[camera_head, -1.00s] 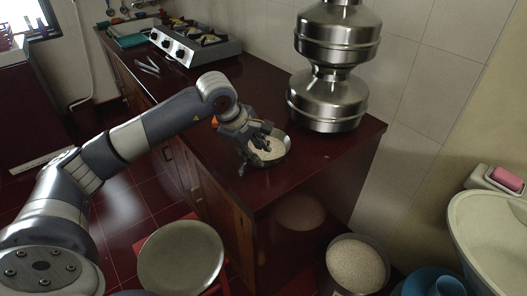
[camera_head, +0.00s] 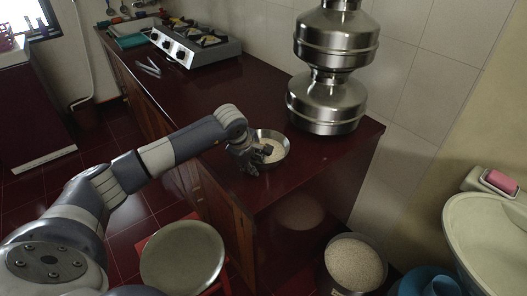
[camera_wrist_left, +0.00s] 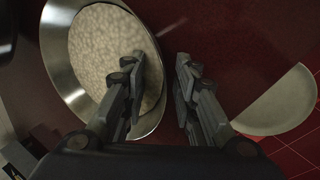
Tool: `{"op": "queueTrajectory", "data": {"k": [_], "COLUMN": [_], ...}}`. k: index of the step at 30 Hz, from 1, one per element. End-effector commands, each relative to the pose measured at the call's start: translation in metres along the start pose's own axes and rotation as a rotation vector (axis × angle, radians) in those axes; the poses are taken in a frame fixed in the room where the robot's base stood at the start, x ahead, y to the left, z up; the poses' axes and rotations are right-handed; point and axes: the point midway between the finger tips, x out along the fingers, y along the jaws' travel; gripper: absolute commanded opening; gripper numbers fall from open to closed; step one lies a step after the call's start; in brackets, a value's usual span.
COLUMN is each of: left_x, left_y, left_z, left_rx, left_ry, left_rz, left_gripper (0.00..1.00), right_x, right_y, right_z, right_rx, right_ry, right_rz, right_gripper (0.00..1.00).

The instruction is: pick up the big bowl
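The metal bowl (camera_head: 283,145), filled with pale grain, sits on the dark red counter near its front edge. It also shows large at the left of the left wrist view (camera_wrist_left: 60,75). My left gripper (camera_head: 258,160) is at the bowl's near left side. In the left wrist view its two fingers (camera_wrist_left: 160,65) are apart, one over the bowl's inside and one outside, with the rim passing between them. Neither finger visibly presses on the rim. The gripper partly hides the bowl in the head view. My right gripper is not in view.
Stacked steel vessels (camera_head: 327,104) stand behind the bowl. A gas stove (camera_head: 195,45) and tongs (camera_head: 149,68) are farther back on the counter. A basin (camera_head: 490,235) is at right.

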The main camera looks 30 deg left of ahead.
Motion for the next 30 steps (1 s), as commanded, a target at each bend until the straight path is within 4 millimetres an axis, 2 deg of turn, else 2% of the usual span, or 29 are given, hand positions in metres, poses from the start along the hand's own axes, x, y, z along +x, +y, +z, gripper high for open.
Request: {"op": "queueTrajectory", "data": {"k": [8, 11, 12, 24, 30], "left_x": [0.004, 0.004, 0.004, 0.002, -0.009], "left_y": [0.000, 0.000, 0.000, 0.001, 0.007], "left_z": [0.000, 0.000, 0.000, 0.000, 0.000], "left_rx": [0.000, 0.000, 0.000, 0.000, 0.000], "left_ry": [0.000, 0.000, 0.000, 0.000, 0.000], "left_rz": [0.000, 0.000, 0.000, 0.002, 0.006], "left_gripper": [0.25, 0.02, 0.00, 0.00, 0.00], "right_x": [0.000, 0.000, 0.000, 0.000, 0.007], "right_y": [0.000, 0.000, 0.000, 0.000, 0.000], "right_z": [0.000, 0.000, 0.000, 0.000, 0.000], "right_rx": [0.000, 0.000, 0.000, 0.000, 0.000], "right_ry": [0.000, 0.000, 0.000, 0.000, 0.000], "right_rz": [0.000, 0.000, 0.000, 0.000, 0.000], "right_gripper": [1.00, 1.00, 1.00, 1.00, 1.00]}}
